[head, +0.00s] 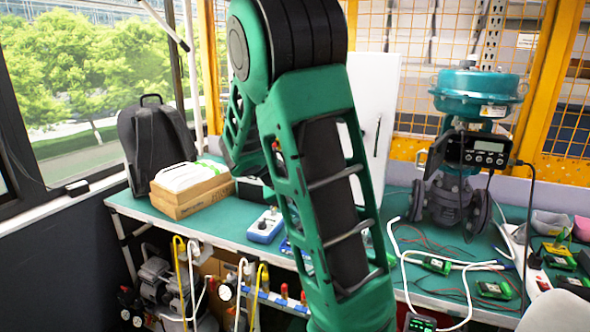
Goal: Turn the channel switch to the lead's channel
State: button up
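My green and black arm fills the middle of the head view and hides part of the bench. My gripper does not show. A channel switch cannot be made out for certain. A small blue and white device with a dark knob (265,226) sits on the bench just left of my arm. Several small green-and-black modules lie on the right of the bench, one of them near its middle (436,265) and another by the front edge (494,289). White and thin red and black leads (455,262) run among them. Which lead is meant is unclear.
A teal valve actuator (478,92) with a black positioner (487,150) stands at the back right of the green bench (215,222). A cardboard box (190,192) and a dark backpack (155,142) are at the left. Pumps and hoses stand below. A white board rises behind my arm.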

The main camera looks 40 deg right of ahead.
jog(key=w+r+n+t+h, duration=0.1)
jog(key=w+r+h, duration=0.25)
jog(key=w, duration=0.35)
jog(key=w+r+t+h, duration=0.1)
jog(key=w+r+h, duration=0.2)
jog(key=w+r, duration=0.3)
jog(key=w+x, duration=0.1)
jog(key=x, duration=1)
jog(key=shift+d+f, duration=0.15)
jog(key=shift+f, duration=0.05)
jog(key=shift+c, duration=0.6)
